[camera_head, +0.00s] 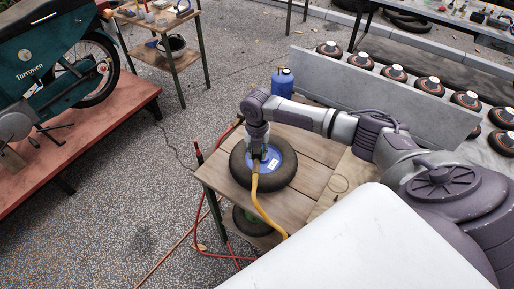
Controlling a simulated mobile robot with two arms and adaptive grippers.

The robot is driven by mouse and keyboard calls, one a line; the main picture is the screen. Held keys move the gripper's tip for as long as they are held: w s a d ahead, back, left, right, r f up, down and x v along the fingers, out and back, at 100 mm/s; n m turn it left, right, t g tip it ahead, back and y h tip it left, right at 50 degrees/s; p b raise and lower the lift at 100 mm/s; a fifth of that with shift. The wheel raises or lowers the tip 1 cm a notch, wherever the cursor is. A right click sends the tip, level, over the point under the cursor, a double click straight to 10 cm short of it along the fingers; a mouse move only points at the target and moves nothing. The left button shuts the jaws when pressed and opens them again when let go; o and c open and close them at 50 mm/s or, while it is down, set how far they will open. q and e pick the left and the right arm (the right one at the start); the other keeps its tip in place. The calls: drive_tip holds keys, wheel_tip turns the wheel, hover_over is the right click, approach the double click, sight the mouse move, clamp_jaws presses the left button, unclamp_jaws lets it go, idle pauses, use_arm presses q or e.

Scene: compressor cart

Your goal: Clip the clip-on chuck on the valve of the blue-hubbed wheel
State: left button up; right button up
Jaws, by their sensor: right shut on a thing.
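The blue-hubbed wheel (285,178), a black tyre around a blue hub, lies flat on a wooden table. My right gripper (257,153) points down over the hub and is shut on the clip-on chuck, which is mostly hidden by the fingers. A yellow hose (258,200) runs from the gripper across the tyre and down toward the near table edge. The valve is hidden, so I cannot tell whether the chuck touches it. My left gripper is out of view.
The wooden table (312,185) has bare boards right of the wheel. A blue bottle (283,83) stands behind it. A red hose (203,215) hangs at its left. Another wheel (250,222) sits below. A grey panel (385,98) and several wheels stand at the right.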

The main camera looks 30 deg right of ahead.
sight(257, 151)
drive_tip(key=shift+f+b, duration=0.4)
drive_tip(key=shift+f, duration=0.25)
drive_tip(key=o, duration=1.1)
drive_tip(key=shift+r, duration=0.1)
wheel_tip(257, 151, up, 12)
drive_tip(key=shift+f, duration=0.1)
